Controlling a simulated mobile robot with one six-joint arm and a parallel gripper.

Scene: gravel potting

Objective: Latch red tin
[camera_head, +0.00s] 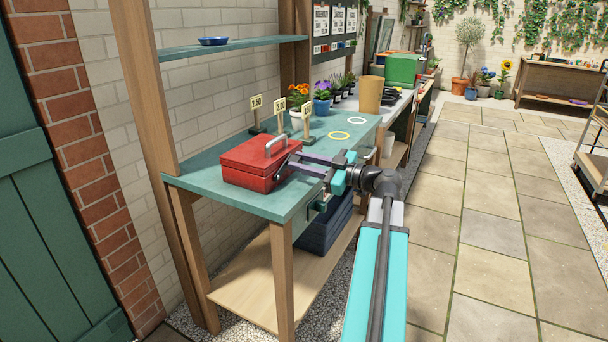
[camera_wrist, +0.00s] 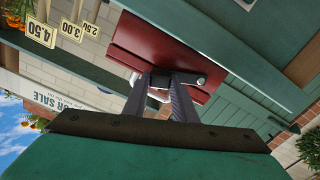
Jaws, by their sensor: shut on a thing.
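The red tin (camera_head: 248,168) sits on the green bench top with its lid down and its pale handle (camera_head: 274,143) standing up. It also shows in the wrist view (camera_wrist: 135,45), upside down. My gripper (camera_head: 286,166) reaches the tin's right-hand side, its fingers close to the wall. In the wrist view my gripper (camera_wrist: 160,82) is shut at the tin, on a small part that looks like its latch. The fingers hide most of that part, so I cannot tell whether the latch is fastened.
Price signs (camera_head: 280,106), an orange-flowered pot (camera_head: 299,106) and a blue pot (camera_head: 322,100) stand behind the tin. A shelf (camera_head: 230,47) with a blue dish (camera_head: 214,41) hangs above. Paving lies open to the right.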

